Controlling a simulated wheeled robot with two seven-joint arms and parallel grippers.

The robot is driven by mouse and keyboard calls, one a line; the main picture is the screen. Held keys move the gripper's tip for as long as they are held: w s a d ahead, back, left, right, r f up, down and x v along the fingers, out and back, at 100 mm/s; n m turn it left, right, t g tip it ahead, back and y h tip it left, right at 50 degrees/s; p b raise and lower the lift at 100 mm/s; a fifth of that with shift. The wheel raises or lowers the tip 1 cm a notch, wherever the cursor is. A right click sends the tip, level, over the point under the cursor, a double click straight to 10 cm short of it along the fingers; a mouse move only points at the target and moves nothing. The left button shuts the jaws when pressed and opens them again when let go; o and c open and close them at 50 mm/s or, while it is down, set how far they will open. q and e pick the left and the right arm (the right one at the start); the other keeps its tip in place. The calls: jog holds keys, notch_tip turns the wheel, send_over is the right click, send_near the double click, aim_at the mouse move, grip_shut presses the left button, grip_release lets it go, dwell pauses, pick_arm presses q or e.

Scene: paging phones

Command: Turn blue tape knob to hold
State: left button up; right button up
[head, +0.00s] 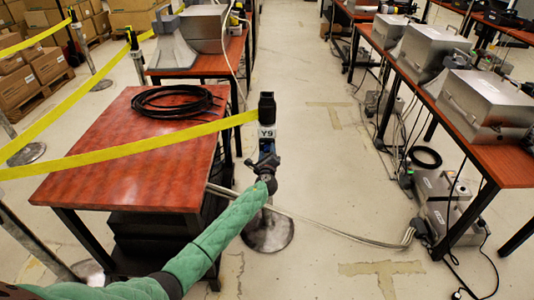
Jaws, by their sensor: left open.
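A barrier post with a black head (267,107) and a white label reading "Y6" (267,132) stands at the red table's right edge. A small blue part (266,147) shows just below the label; it looks like the blue tape knob, but its setting is too small to read. Yellow tape (130,153) runs left from the post head across the table front. My left gripper (266,158), on its green-sleeved arm, is at the post just below the blue part and is open. I cannot tell whether it touches the knob. My right gripper is not in view.
A red table (120,150) with a coil of black cable (172,100) is at left. Several metal cases (490,102) stand on the tables at right. Cables (330,228) cross the floor. The middle aisle (300,60) is clear.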

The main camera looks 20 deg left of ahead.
pick_arm(q)
jog(key=v, duration=0.7)
jog(key=shift+s+b, duration=0.35)
jog(key=shift+s, duration=0.05)
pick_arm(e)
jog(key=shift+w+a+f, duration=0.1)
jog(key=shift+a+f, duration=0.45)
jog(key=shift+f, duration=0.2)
pick_arm(q)
jog(key=shift+d, duration=0.15)
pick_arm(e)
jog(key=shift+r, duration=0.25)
